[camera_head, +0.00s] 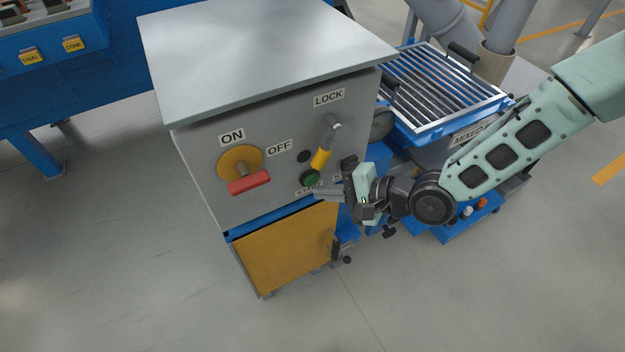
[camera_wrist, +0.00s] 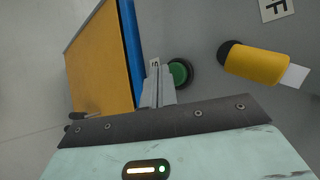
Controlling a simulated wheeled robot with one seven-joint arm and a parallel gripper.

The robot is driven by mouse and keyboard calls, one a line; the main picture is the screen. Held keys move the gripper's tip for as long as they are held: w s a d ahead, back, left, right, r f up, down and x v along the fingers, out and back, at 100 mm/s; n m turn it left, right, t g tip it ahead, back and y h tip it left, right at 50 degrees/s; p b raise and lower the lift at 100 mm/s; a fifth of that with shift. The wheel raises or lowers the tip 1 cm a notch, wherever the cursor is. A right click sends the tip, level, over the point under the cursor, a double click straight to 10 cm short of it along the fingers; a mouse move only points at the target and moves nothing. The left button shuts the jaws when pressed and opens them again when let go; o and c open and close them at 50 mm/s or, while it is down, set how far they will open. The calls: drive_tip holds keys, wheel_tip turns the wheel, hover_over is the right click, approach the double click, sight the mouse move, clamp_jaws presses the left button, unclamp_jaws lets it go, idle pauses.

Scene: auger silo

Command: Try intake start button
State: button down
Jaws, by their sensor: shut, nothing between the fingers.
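The green start button (camera_head: 311,178) is a round cap in a dark ring on the grey control box (camera_head: 205,185), above a label that my gripper partly covers. My gripper (camera_head: 318,193) is shut and empty, its fingertips just below the button in the head view. In the wrist view the green button (camera_wrist: 179,73) lies right beside the fingertips (camera_wrist: 159,72). I cannot tell whether they touch the panel.
A yellow-brown door (camera_head: 287,247) is below the box. A blue-framed grate (camera_head: 440,85) stands right, behind my arm. The floor at left is clear.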

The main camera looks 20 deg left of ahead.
drive_tip(key=shift+w+a, duration=0.2)
drive_tip(key=shift+a, duration=0.05)
drive_tip(key=shift+w+a, duration=0.35)
idle(1.2)
drive_tip(key=shift+s+d, duration=0.1)
drive_tip(key=shift+s+d+p, duration=0.3)
drive_tip(key=shift+s+d, duration=0.2)
drive_tip(key=shift+d, duration=0.1)
drive_tip(key=s+d+p, duration=0.1)
drive_tip(key=s+d, duration=0.2)
drive_tip(key=shift+s+d, duration=0.15)
drive_tip(key=shift+d, duration=0.25)
idle(0.6)
